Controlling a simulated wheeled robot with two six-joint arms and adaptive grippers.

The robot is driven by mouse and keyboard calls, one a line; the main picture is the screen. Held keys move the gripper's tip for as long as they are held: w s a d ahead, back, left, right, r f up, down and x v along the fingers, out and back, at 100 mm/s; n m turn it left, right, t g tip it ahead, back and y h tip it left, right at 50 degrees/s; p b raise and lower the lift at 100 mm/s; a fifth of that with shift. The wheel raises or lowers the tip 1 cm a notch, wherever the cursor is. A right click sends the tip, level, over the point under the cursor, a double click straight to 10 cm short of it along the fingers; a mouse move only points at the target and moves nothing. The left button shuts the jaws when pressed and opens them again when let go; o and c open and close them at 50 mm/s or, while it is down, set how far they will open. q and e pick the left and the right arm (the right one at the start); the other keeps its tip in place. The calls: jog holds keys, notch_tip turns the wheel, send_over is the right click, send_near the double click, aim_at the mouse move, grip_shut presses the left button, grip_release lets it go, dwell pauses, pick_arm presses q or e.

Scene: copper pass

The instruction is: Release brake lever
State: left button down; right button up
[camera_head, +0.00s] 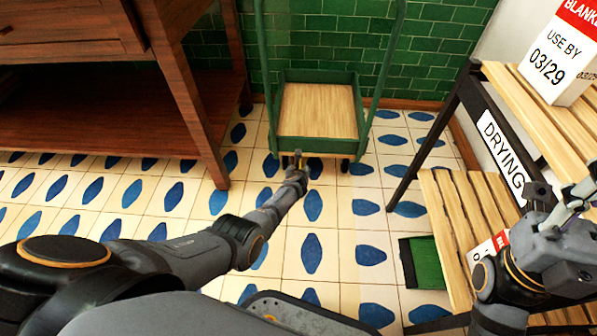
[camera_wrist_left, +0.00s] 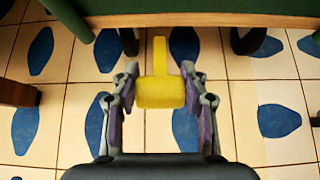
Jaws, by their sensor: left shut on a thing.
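The green cart (camera_head: 315,144) with a wooden bed stands at the green tiled wall. Its yellow brake lever (camera_wrist_left: 160,92) sticks out low from the near side, between the casters. My left gripper (camera_head: 298,160) reaches down to it from the left. In the left wrist view its fingers (camera_wrist_left: 161,90) flank the lever's wide end and are shut on it. In the head view the lever is mostly hidden by the gripper. My right gripper (camera_head: 572,196) is at the right by the slatted rack, away from the cart; its fingers are hard to make out.
A slatted wooden rack (camera_head: 447,196) with a "DRYING" sign and a white "USE BY 03/29" box (camera_head: 556,55) stands at right. A dark green object (camera_head: 425,262) lies by it. A brown wooden table (camera_head: 186,105) stands at left. Patterned floor is open before the cart.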

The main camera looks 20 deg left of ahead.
pick_arm(q)
jog(key=shift+w+a+r, duration=0.2)
jog(key=shift+w+r, duration=0.45)
jog(key=shift+r, duration=0.2)
jog(key=c, duration=1)
grip_release()
jog(key=o, duration=0.3)
jog(key=shift+s+f, duration=0.1)
jog(key=shift+f, duration=0.05)
jog(key=shift+s, duration=0.2)
jog(key=shift+s+d, duration=0.1)
jog(key=shift+s, duration=0.1)
jog(key=v, duration=1.1)
jog(key=shift+s+d+r, duration=0.1)
jog(key=shift+r, duration=0.1)
